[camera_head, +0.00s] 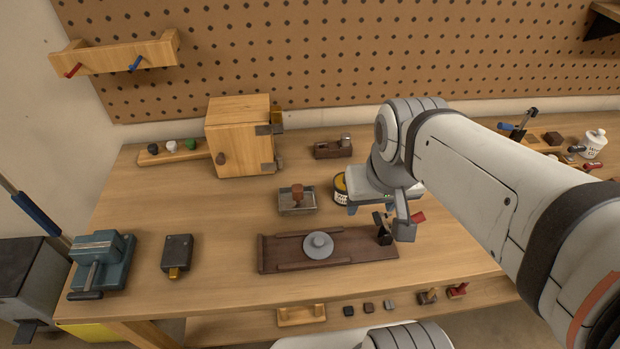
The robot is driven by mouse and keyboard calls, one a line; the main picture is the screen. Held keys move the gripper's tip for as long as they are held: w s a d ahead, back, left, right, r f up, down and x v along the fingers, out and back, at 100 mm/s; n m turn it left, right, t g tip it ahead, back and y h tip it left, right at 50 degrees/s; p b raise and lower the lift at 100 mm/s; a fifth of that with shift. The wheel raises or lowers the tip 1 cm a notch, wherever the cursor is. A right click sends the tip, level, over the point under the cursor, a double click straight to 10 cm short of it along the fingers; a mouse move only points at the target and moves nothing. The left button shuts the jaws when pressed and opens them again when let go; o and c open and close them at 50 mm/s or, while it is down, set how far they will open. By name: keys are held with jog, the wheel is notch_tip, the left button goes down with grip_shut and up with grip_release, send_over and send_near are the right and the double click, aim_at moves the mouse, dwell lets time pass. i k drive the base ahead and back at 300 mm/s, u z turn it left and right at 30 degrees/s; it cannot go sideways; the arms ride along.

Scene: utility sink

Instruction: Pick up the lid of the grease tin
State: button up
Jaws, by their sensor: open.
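A small tin (340,190) with a dark body, a pale label and a yellow top stands mid-bench, partly hidden behind my gripper; its label is too small to read. A round grey lid-like disc (318,245) with a raised centre knob lies on a dark wooden board (275,258) nearer the front; I cannot tell for certain that it is the tin's lid. My gripper (372,210) is open, to the right of the tin and above and right of the disc. Nothing shows between its fingers, though the arm partly hides them.
A metal tray (297,209) with a brown-handled block lies behind the board. A wooden cabinet (238,137) stands at the back. A blue vise (100,262) sits front left.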

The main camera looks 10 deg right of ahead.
aim_at(316, 245)
jog(key=z, duration=0.4)
jog(key=k, duration=1.25)
jog(key=u, duration=0.35)
jog(key=i, duration=1)
jog(key=u, duration=0.05)
